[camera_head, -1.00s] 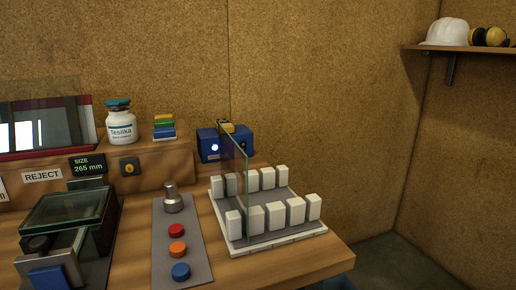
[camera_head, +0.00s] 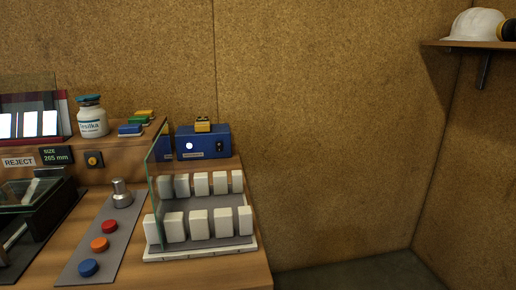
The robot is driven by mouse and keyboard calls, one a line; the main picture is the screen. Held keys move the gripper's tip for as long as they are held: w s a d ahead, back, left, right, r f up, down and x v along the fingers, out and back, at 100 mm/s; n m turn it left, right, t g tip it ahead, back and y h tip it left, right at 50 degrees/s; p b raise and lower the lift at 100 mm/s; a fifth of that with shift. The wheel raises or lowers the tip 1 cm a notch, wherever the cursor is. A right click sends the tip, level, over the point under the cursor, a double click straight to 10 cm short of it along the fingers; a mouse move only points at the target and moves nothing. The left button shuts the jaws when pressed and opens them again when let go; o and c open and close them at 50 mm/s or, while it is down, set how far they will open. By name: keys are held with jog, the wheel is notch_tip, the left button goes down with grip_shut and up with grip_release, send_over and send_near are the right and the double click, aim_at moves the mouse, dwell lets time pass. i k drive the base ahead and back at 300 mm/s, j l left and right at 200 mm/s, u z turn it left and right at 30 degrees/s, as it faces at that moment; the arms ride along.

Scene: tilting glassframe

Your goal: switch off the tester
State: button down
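A blue box (camera_head: 205,143) that looks like the tester stands at the back right of the bench, behind the white-block rack. Its front has a lit white round lamp (camera_head: 189,146), a small label and a black switch (camera_head: 220,146) on the right. The switch is too small to tell its position. A yellow and black piece (camera_head: 203,124) sits on top of the box. My gripper is not in view.
The rack (camera_head: 200,253) holds two rows of white blocks in front of the box. A panel with a metal knob (camera_head: 122,194) and red, orange and blue buttons lies left. A white bottle (camera_head: 92,118) stands behind. Floor right of the bench is clear.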

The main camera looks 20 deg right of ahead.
aim_at(218, 144)
jog(key=l+z, duration=0.2)
jog(key=l, duration=0.65)
jog(key=i, duration=0.95)
